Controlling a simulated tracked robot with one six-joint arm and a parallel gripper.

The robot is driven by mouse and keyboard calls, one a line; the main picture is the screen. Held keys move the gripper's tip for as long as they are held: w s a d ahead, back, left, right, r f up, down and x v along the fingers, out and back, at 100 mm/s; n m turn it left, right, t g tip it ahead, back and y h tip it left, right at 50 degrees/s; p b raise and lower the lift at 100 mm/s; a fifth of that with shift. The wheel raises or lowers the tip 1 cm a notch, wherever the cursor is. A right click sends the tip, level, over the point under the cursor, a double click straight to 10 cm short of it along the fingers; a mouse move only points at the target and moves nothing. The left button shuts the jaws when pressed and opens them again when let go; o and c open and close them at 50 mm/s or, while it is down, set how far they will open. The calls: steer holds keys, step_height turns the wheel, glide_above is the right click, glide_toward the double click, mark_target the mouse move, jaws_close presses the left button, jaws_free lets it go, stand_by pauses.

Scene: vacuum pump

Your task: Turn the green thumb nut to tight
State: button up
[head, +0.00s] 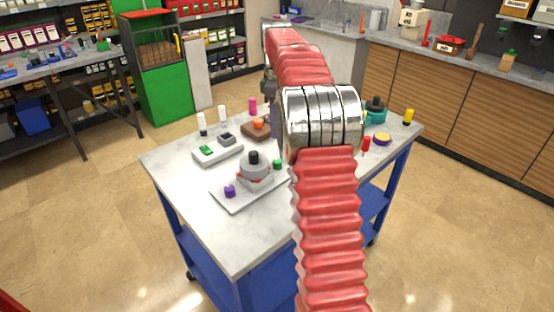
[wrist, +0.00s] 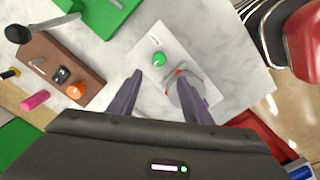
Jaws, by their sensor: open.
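The green thumb nut (wrist: 158,59) sits on the pale base plate (wrist: 152,42) of the vacuum pump. In the head view the green thumb nut (head: 278,164) is at the pump's right side, close to my arm. The grey pump body (head: 254,171) has a black top and stands on the plate, with a purple thumb nut (head: 229,190) at the front left. My gripper (wrist: 158,78) is open and empty, its two fingers apart. In the wrist picture the nut shows just beyond and between the fingertips. The right finger covers part of the pump body. My arm hides the gripper in the head view.
A brown block with an orange knob (wrist: 76,90) lies left of the plate in the wrist view. A white box with a green switch (head: 218,151) stands behind the pump. Several small bottles stand around the table (head: 240,240). The table's front is clear.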

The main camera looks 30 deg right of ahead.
mark_target(278, 160)
steer(key=shift+d+f, duration=0.15)
steer(key=shift+d, duration=0.1)
steer(key=shift+f, duration=0.15)
step_height(278, 160, down, 14)
steer(key=shift+r, duration=0.25)
stand_by(0.5)
steer(key=shift+c, duration=0.3)
steer(key=c, duration=1)
